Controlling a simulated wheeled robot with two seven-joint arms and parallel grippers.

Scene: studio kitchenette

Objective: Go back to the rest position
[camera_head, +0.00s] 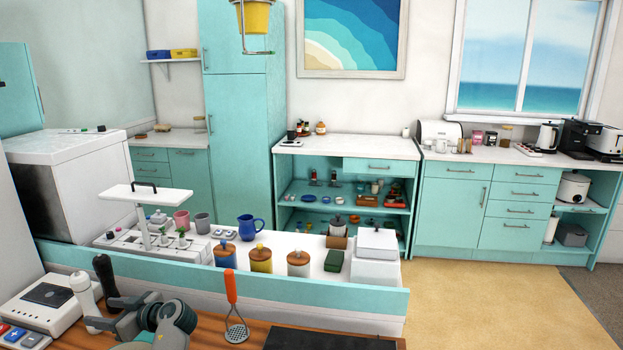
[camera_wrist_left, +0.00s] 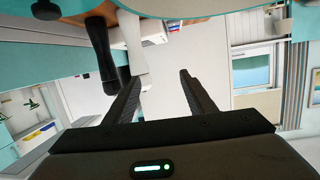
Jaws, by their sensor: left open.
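My left gripper (camera_head: 126,303) is low at the left of the head view, over the wooden counter beside a black mill (camera_head: 105,275) and a white mill (camera_head: 84,295). In the left wrist view its two dark fingers (camera_wrist_left: 159,77) are spread apart with nothing held between them. The black mill (camera_wrist_left: 100,50) and white mill (camera_wrist_left: 131,42) show there beyond the left finger, apart from it as far as I can tell. My right gripper is not in view.
A scale-like device (camera_head: 40,303) stands left on the counter (camera_head: 210,335). An orange-handled masher (camera_head: 233,310) stands to the right of my gripper. Behind is a raised ledge (camera_head: 290,295) with lidded jars (camera_head: 261,259), a blue mug (camera_head: 250,227) and a white box (camera_head: 376,246).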

